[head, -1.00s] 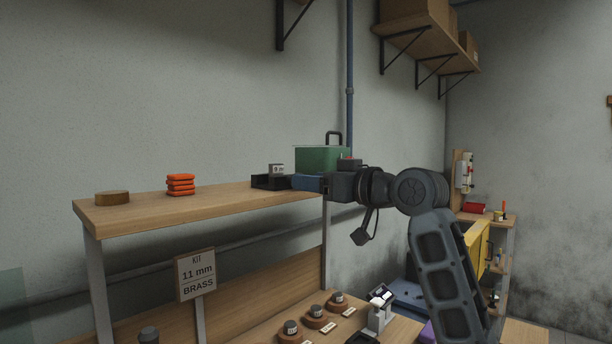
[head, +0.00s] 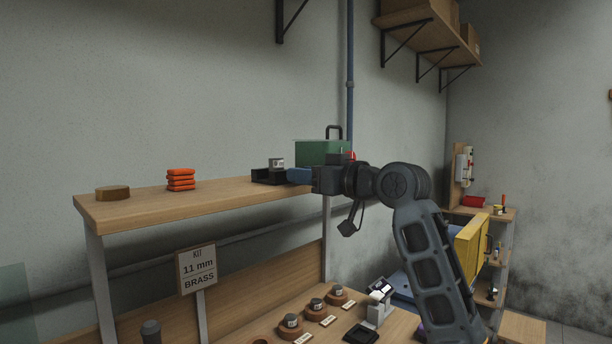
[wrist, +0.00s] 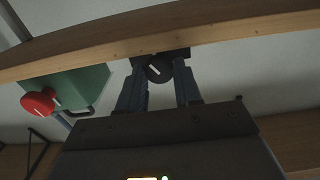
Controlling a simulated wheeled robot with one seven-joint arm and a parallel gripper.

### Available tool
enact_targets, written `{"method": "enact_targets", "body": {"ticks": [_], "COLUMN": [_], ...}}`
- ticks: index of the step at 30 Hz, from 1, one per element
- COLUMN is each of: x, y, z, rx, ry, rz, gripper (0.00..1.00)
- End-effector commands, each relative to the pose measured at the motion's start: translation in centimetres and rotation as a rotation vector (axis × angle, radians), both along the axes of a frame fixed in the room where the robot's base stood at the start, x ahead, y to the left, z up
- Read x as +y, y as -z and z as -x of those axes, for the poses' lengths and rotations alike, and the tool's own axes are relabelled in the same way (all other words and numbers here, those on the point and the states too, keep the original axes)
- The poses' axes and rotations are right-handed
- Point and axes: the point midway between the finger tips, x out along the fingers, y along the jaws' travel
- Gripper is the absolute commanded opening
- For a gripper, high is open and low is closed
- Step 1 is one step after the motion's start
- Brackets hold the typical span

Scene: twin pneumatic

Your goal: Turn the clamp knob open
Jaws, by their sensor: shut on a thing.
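The clamp (head: 266,178) is a low black block on the right end of the upper wooden shelf, with a small grey labelled piece (head: 276,164) on it. Its knob (wrist: 157,69) is dark and round with a white line across its face, tilted in the wrist view. My gripper (head: 298,175) reaches in from the right at shelf height. In the wrist view its two blue fingers (wrist: 160,85) stand on either side of the knob, shut on it. In the head view the knob is hidden behind my gripper.
A green box (head: 316,152) with a black handle and a red knob (wrist: 38,103) is close beside my gripper. The shelf edge (wrist: 130,43) passes close to the fingertips. Orange pieces (head: 181,180) and a brown disc (head: 112,193) lie further left.

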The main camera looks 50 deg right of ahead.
Motion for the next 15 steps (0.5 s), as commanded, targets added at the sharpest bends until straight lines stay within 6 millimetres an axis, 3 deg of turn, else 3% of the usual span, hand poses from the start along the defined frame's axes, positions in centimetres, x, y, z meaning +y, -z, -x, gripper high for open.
{"method": "enact_targets", "body": {"ticks": [4, 15], "x": [-0.01, 0.04], "y": [0.01, 0.39], "z": [0.01, 0.02], "rx": [0.0, -0.008], "ry": [0.0, 0.001], "rz": [0.0, 0.216], "gripper": [0.03, 0.03]}}
